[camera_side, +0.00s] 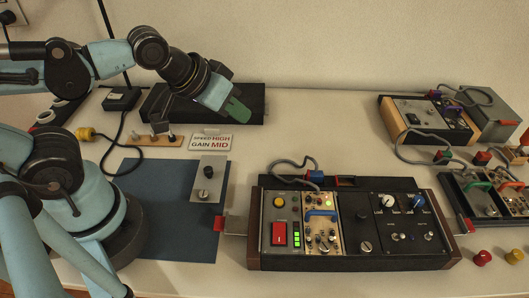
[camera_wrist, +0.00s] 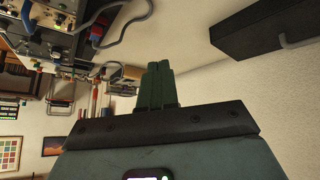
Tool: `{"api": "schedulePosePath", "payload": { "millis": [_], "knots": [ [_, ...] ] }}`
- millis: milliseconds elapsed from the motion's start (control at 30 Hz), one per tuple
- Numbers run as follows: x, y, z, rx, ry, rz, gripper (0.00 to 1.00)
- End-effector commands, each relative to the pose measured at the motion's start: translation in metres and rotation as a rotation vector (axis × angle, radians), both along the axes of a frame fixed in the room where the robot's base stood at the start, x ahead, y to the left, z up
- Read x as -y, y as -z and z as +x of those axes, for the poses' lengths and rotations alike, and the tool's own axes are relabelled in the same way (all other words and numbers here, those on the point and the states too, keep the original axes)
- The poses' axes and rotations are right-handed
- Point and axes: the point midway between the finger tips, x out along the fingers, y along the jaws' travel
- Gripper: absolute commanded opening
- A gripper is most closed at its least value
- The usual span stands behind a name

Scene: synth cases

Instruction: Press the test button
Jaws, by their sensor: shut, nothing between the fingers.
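A wood-sided console (camera_side: 352,262) stands at the front centre in the side view. Its left module carries a round yellow button (camera_side: 279,202), a red switch (camera_side: 279,233) and a lit green bar (camera_side: 297,234). I cannot read which control is labelled test. My gripper (camera_side: 238,110) is at the back, up and to the left of the console, well apart from it. Its green fingers are shut with nothing between them, as the wrist view also shows (camera_wrist: 158,66). Part of a console with cables (camera_wrist: 50,18) shows at the upper left of the wrist view.
A small plate with a black knob (camera_side: 208,180) lies on a blue mat (camera_side: 170,235) left of the console. A sign (camera_side: 210,142) reads "SPEED HIGH, GAIN MID". More cabled devices (camera_side: 425,115) stand at right. Loose red (camera_side: 482,257) and yellow (camera_side: 514,256) caps lie at front right.

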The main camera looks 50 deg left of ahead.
Motion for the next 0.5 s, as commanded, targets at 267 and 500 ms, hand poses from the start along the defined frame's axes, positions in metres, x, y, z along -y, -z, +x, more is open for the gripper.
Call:
{"api": "schedulePosePath", "payload": {
  "millis": [267,500],
  "knots": [
    [0.086,-0.009,-0.013,0.008,0.007,-0.241,0.0],
    [0.125,-0.014,-0.027,-0.015,0.001,-0.373,0.0]
  ]
}}
